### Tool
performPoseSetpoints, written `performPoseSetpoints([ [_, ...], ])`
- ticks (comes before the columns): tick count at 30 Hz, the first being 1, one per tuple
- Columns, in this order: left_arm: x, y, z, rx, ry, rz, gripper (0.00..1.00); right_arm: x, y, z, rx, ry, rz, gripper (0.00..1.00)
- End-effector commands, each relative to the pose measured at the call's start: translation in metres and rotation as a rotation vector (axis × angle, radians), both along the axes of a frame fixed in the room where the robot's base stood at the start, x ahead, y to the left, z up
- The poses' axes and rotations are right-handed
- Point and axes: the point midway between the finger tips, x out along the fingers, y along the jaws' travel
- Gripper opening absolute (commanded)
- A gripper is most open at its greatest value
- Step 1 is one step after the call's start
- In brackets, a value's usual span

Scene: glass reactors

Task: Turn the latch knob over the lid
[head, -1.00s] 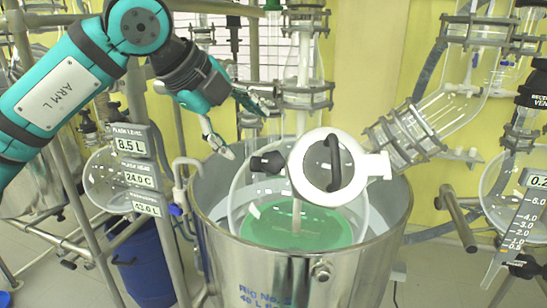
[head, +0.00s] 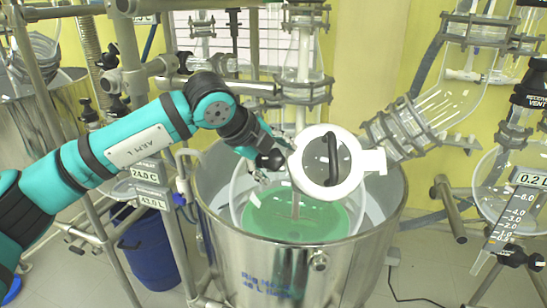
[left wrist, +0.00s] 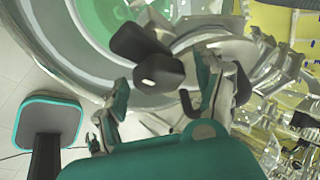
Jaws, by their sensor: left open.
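The white round lid (head: 300,166) with a black loop handle (head: 333,160) sits over the glass reactor, tilted toward me. The black latch knob (head: 269,159) is at the lid's left edge; in the left wrist view the knob (left wrist: 158,70) shows large, with a dark wing-like part behind it. My left gripper (head: 268,157) is open at the knob, one finger on either side of it. In the left wrist view the open left gripper (left wrist: 163,82) has the knob between or just beyond its fingertips; contact cannot be told. My right gripper is not in view.
The steel vessel (head: 275,270) holds the glass reactor with green liquid (head: 297,222). A stirrer shaft and clamps (head: 304,92) rise behind the lid. A glass side pipe (head: 405,128) is close on the right. Metal frame posts stand at left, with a blue bin (head: 150,255) below.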

Motion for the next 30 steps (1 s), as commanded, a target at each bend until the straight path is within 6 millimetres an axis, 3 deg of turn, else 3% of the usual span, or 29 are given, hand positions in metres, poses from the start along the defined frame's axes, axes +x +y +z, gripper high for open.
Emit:
performPoseSetpoints([
  [2,-0.0001,0.0000,0.0001,0.000,0.000,0.000,0.67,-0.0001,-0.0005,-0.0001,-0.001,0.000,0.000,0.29],
  [14,-0.0003,0.0002,0.0002,0.001,0.001,0.000,0.14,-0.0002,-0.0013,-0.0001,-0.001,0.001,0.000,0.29],
  [30,-0.0004,-0.0009,-0.0005,0.129,0.006,-0.109,0.14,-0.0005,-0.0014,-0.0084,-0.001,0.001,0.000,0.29],
])
